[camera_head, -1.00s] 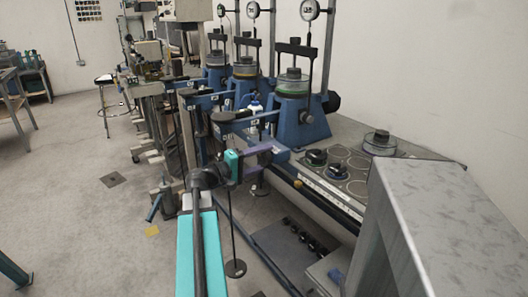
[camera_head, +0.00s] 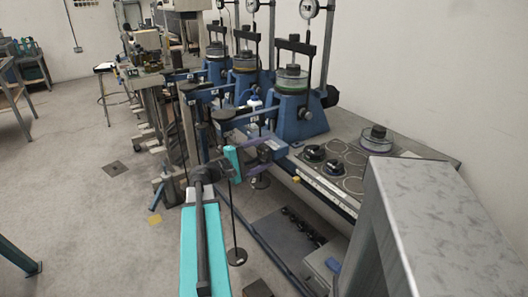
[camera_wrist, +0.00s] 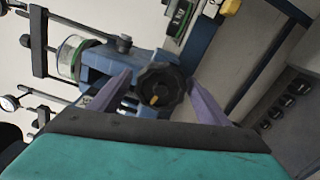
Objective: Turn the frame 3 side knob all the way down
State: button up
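A black round side knob (camera_wrist: 160,87) with an orange mark shows in the wrist view, on the side of a blue frame (camera_wrist: 100,65) with a green-ringed cell. My gripper (camera_wrist: 165,95) is open, its two purple fingers spread left and right of the knob. I cannot tell how far past the knob the fingertips reach, or whether they touch it. In the head view the nearest blue frame (camera_head: 300,118) stands at the bench edge, and my gripper (camera_head: 266,148) is beside its lower arm. The knob cannot be made out there.
Two similar blue frames (camera_head: 243,85) stand behind in a row. The grey bench (camera_head: 400,150) carries black weights (camera_head: 314,153) and a clear dish (camera_head: 376,140). A low shelf (camera_head: 290,228) holds several small dark weights.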

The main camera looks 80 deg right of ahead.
jog(key=shift+b+v, duration=0.4)
jog(key=shift+v, duration=2.65)
